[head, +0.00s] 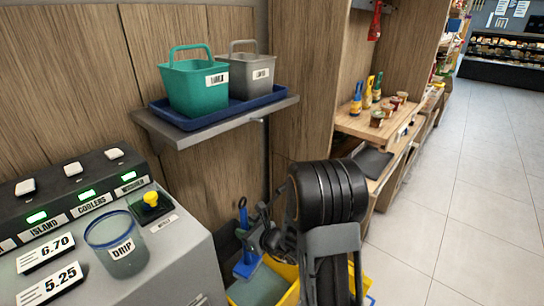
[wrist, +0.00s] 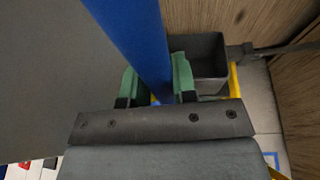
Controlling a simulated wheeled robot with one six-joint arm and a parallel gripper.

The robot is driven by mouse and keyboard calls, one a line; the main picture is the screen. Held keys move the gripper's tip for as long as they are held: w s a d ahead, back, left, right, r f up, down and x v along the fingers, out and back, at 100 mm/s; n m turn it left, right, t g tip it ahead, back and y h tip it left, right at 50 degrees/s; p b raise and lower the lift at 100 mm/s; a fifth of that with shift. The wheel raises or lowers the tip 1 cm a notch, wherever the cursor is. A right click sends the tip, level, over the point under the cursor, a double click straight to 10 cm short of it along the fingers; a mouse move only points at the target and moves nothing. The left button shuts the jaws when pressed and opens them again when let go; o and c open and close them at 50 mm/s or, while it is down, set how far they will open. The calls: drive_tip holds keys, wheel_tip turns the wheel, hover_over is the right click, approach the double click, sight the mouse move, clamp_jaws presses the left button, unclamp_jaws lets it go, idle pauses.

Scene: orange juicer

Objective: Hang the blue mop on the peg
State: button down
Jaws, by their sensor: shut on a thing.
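The blue mop's handle (wrist: 145,45) runs between the green pads of my gripper (wrist: 156,84) in the wrist view, and the pads are closed on it. In the head view the blue mop (head: 243,218) stands roughly upright by the counter's right side, with a blue part low down near the yellow bucket. My gripper (head: 254,238) is beside it there, partly hidden by my dark arm. I cannot tell whether the mop's lower end touches anything. I cannot make out the peg in either view.
A yellow bucket (head: 289,272) stands below my arm. The grey counter (head: 170,255) holds a drip cup (head: 115,245). Above, a wall shelf (head: 165,132) carries a blue tray with a green and a grey basket. The tiled floor (head: 440,220) at right is clear.

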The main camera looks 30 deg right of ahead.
drive_tip(key=s+d+r+m+h+p, duration=0.15)
drive_tip(key=d+r+p, duration=0.35)
drive_tip(key=r+p, duration=0.7)
drive_tip(key=d+r+m+h+p, duration=0.1)
drive_tip(key=d+r+m+p, duration=0.3)
drive_tip(key=r+p, duration=0.75)
drive_tip(key=w+a+f+n, duration=0.1)
drive_tip(key=w+a+f, duration=0.1)
drive_tip(key=w, duration=0.7)
drive_tip(key=shift+w+a+f+t, duration=0.3)
drive_tip(key=shift+a+t, duration=0.1)
drive_tip(key=shift+a, duration=0.05)
idle(0.3)
drive_tip(key=c, duration=0.9)
unclamp_jaws()
drive_tip(key=shift+o, duration=0.4)
